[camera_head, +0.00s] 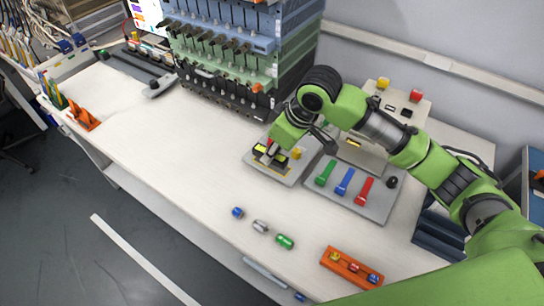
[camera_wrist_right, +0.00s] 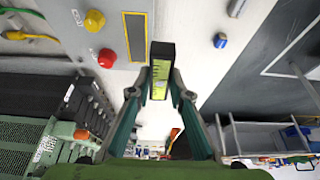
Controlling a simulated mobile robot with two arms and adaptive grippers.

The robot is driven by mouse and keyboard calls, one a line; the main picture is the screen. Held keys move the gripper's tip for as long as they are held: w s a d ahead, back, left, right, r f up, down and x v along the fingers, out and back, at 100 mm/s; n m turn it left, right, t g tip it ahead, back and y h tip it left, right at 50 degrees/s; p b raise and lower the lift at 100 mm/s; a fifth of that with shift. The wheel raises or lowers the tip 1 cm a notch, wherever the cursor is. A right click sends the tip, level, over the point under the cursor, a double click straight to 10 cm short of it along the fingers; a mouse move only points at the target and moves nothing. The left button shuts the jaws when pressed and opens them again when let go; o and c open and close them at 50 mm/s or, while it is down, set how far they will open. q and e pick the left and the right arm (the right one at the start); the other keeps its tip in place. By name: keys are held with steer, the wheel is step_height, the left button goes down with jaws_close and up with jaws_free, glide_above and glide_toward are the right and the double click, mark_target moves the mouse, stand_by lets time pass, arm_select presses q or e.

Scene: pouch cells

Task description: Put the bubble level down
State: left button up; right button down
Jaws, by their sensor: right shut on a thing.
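My right gripper (camera_head: 269,153) is over a grey plate (camera_head: 253,171) near the middle of the bench. It is shut on the bubble level, a short black bar with a yellow-green vial (camera_wrist_right: 158,82), which shows between the fingertips (camera_wrist_right: 159,92) in the right wrist view. In the head view the level (camera_head: 262,151) is partly hidden by the gripper. A yellow-outlined rectangle (camera_wrist_right: 135,36) is marked on the plate beside the level. I cannot tell whether the level touches the plate. My left gripper is not in view.
The plate has a yellow knob (camera_head: 296,153) and a red knob (camera_wrist_right: 107,58). A board with green, blue and red handles (camera_head: 345,181) lies right of it. Small cylinders (camera_head: 260,226) and an orange holder (camera_head: 351,267) lie in front.

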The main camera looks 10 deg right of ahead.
steer(key=w+f, duration=0.2)
steer(key=w+d+f, duration=0.1)
steer(key=w+f, duration=0.2)
steer(key=shift+d+f, duration=0.2)
steer(key=shift+f, duration=0.05)
steer(key=shift+w+d+f+p, duration=0.15)
steer(key=shift+f+p, duration=0.3)
steer(key=shift+f, duration=1.35)
steer(key=shift+f, duration=0.15)
steer(key=c, duration=1.8)
jaws_free()
steer(key=shift+c, duration=0.2)
steer(key=v, duration=1.2)
